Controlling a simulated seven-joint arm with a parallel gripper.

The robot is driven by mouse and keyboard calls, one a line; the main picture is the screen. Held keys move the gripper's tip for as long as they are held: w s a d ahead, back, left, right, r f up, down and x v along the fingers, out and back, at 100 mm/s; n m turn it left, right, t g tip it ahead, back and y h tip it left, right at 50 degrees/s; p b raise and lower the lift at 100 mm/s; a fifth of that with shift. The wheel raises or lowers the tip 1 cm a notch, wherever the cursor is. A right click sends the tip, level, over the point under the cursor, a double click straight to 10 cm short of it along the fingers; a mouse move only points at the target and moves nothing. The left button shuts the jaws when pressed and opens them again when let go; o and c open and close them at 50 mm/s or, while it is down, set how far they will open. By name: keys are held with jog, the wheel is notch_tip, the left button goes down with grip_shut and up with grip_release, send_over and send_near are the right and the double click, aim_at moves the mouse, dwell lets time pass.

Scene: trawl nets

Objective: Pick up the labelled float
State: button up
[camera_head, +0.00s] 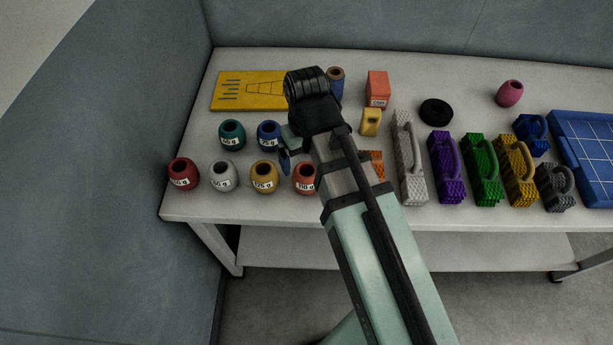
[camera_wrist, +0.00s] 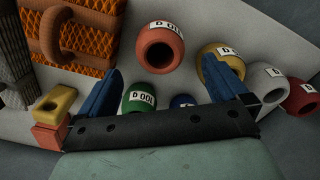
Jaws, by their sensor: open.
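Several labelled floats stand on the table, so the label does not single one out. In the head view the front row holds a dark red float (camera_head: 184,174), a white float (camera_head: 223,176), a yellow float (camera_head: 264,175) and an orange-red float (camera_head: 305,178). Behind are a teal float (camera_head: 232,134) and a blue float (camera_head: 269,135). My gripper (camera_wrist: 160,64) is open and empty; the orange-red float (camera_wrist: 160,47) shows between and beyond its fingertips. A green float (camera_wrist: 138,98) is partly hidden by the gripper body. In the head view my arm hides most of the gripper.
Right of the arm stand a grey handled block (camera_head: 410,160), a purple one (camera_head: 447,170) and several more. An orange handled block (camera_wrist: 75,38) lies near the gripper. A yellow board (camera_head: 245,90) and a black ring (camera_head: 436,112) lie behind. The left front table edge is close.

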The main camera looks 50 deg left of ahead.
aim_at(306, 178)
jog(key=shift+s+f, duration=0.1)
jog(key=shift+f, duration=4.75)
jog(key=shift+c, duration=0.5)
jog(key=c, duration=0.9)
jog(key=shift+r, duration=0.15)
jog(key=shift+c, duration=0.2)
